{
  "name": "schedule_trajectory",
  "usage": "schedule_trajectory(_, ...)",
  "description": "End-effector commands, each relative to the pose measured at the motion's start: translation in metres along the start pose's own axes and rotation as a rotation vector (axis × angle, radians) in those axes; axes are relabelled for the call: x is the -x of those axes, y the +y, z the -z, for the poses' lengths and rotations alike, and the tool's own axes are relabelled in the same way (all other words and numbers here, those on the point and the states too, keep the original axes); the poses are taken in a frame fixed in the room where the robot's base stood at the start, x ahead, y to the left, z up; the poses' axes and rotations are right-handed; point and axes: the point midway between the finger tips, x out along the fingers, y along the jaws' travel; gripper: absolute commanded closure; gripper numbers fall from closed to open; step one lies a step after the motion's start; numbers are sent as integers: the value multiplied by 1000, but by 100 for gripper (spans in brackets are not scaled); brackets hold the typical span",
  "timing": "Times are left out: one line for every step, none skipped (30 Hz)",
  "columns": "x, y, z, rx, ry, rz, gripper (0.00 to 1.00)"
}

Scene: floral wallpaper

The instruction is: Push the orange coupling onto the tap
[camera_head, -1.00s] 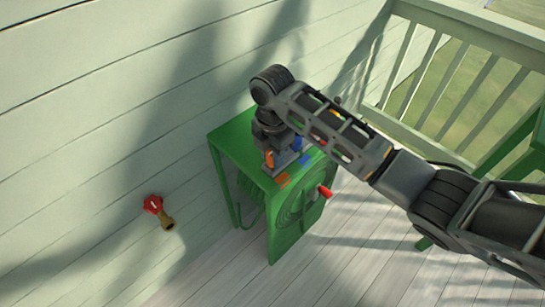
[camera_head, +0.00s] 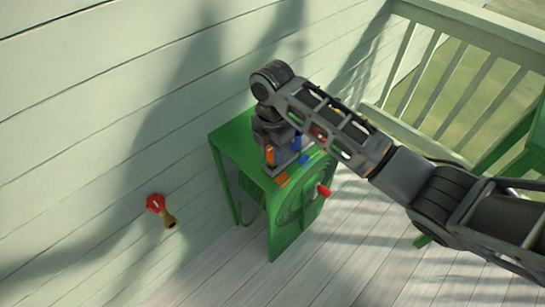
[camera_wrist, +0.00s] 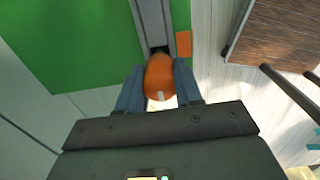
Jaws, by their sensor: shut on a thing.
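The orange coupling (camera_wrist: 159,77) is between the two fingers of my gripper (camera_wrist: 159,88) in the wrist view. My gripper is shut on it. In the head view the coupling (camera_head: 270,155) shows below my wrist, at the near left end of a grey rack (camera_head: 283,170) on the green reel stand. The wrist view shows it at the end of the rack's slot; I cannot tell whether it still touches the rack. The tap (camera_head: 162,211), with a red handle and a brass spout, is on the wall to the lower left, well apart from my gripper.
The green stand (camera_head: 228,142) carries a hose reel with a red crank handle (camera_head: 324,191). A blue piece (camera_head: 297,143) stands on the rack behind the coupling. Pale railing (camera_head: 420,70) closes the right side. Open deck floor (camera_head: 215,270) lies below the tap.

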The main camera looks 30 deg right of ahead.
Motion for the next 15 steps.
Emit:
schedule_trajectory(6, 0, 0, 0, 0, 0, 97)
schedule_trajectory(8, 0, 0, 0, 0, 0, 97)
schedule_trajectory(10, 0, 0, 0, 0, 0, 97)
schedule_trajectory(12, 0, 0, 0, 0, 0, 97)
schedule_trajectory(13, 0, 0, 0, 0, 0, 97)
schedule_trajectory(15, 0, 0, 0, 0, 0, 97)
schedule_trajectory(17, 0, 0, 0, 0, 0, 97)
schedule_trajectory(19, 0, 0, 0, 0, 0, 97)
schedule_trajectory(21, 0, 0, 0, 0, -1, 97)
schedule_trajectory(22, 0, 0, 0, 0, -1, 97)
schedule_trajectory(24, 0, 0, 0, 0, -1, 97)
schedule_trajectory(26, 0, 0, 0, 0, -1, 97)
schedule_trajectory(28, 0, 0, 0, 0, -1, 97)
schedule_trajectory(30, 0, 0, 0, 0, -1, 97)
schedule_trajectory(32, 0, 0, 0, 0, -1, 97)
